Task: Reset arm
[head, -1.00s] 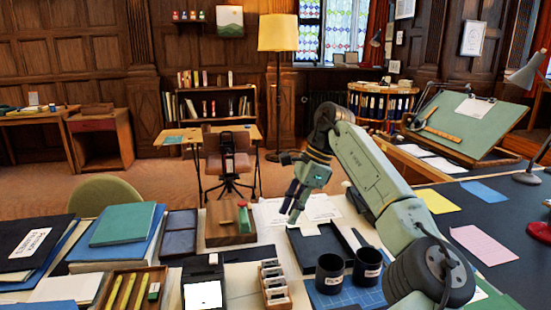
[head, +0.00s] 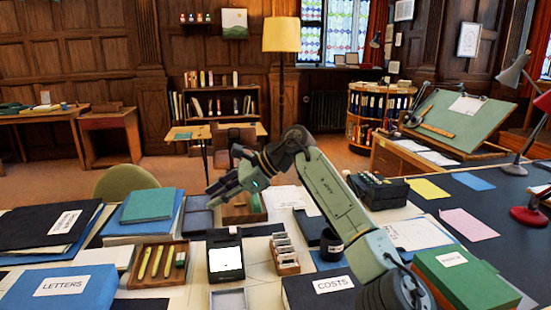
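My gripper (head: 213,196) hangs over the desk on the left side of my grey-green arm. It points left and slightly down, above the back of the wooden tray (head: 240,212) with a green and red item in it. I see nothing held in it, but its fingers are small and seen side-on, so their opening is unclear. My arm rises from the lower right, bends at a dark joint near the middle, and hides part of the desk and a dark mug (head: 331,245).
Blue and black folders (head: 65,290) and a green book (head: 148,204) lie at left. A pencil tray (head: 158,264), card reader (head: 225,256) and stamp rack (head: 285,254) stand mid-desk. A COSTS box (head: 318,291) and green box (head: 465,278) flank my arm.

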